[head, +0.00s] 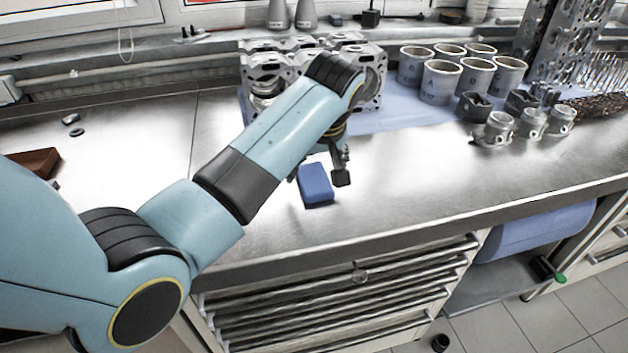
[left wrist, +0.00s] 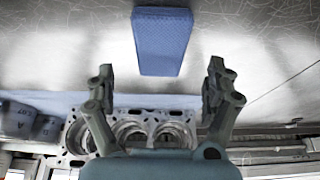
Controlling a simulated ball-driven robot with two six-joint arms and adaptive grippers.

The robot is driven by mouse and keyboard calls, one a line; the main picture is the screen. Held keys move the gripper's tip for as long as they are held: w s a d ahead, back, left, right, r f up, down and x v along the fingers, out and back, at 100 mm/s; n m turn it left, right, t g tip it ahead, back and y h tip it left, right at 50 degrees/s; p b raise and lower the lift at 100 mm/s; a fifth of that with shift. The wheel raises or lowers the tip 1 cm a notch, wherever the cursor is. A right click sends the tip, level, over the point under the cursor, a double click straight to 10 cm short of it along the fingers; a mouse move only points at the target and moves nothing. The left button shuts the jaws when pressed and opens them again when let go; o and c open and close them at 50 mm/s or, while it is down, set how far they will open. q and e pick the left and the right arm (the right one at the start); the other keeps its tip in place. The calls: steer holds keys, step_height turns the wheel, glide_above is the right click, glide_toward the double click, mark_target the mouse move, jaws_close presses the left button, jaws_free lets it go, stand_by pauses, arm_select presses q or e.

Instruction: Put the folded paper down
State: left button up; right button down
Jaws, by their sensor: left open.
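The folded paper is a small blue block-shaped pad (head: 316,184) lying on the steel bench top near its front edge. It also shows at the top middle of the left wrist view (left wrist: 162,40). My left gripper (head: 318,176) is above and just behind it in the head view, and part of it is hidden by my arm. In the left wrist view its two fingers (left wrist: 160,88) stand wide apart with nothing between them, and the paper lies beyond the fingertips, apart from them. My right gripper does not show.
An engine block (head: 262,75) stands behind my left arm on a blue mat (head: 395,118). Several grey cylinder liners (head: 441,82) and pistons (head: 497,130) stand to the right. A brown box (head: 35,162) lies at the left. The bench front right of the paper is clear.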

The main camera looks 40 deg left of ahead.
mark_target(314, 177)
arm_select(q)
steer(key=x, duration=0.4)
steer(key=shift+s+f, duration=0.1)
steer(key=shift+f, duration=0.05)
steer(key=c, duration=1.2)
steer(key=shift+o, duration=0.2)
